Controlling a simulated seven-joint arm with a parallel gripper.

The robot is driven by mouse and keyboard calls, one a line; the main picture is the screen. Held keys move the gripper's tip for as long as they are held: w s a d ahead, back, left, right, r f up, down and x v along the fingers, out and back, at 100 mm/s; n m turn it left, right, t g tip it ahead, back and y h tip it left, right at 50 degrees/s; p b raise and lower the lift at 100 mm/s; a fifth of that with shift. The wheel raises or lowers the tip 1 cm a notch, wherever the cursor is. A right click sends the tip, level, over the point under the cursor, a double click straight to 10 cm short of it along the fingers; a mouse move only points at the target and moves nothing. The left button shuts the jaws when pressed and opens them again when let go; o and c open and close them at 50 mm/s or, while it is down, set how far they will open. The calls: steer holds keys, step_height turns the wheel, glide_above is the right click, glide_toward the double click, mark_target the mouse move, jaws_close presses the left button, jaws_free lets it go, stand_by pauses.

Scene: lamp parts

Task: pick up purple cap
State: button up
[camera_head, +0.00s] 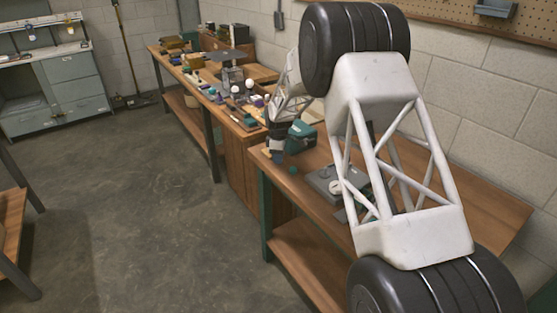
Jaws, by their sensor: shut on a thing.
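My gripper (276,153) is small and dark at the far end of my arm, low over the near bench's far left corner. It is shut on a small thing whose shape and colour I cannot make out. A small purple thing (258,102) lies among the parts on the far bench, beyond my gripper.
A teal box (301,132) stands just right of my gripper. A grey device (326,184) sits on the near bench (480,200), partly behind my arm. The far bench is crowded with several small parts and a grey lamp-like stand (231,72). The floor at left is clear.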

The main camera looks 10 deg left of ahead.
step_height(320, 180, up, 2)
steer(key=shift+s+r, duration=0.1)
steer(key=s+d, duration=0.3)
steer(key=s, duration=0.4)
steer(key=s+d+r, duration=0.1)
steer(key=s+d, duration=0.2)
steer(key=s, duration=0.4)
steer(key=shift+s, duration=0.3)
steer(key=shift+r, duration=0.1)
steer(key=w+a+r, duration=0.3)
steer(key=w, duration=0.4)
steer(key=w+a+r, duration=0.2)
steer(key=w+a, duration=0.2)
steer(key=w, duration=0.3)
steer(key=w+a+r, duration=0.3)
steer(key=w, duration=0.4)
steer(key=shift+w+a+r, duration=0.3)
steer(key=shift+a, duration=0.1)
steer(key=shift+f, duration=0.15)
steer(key=shift+f, duration=2.4)
steer(key=shift+f, duration=0.75)
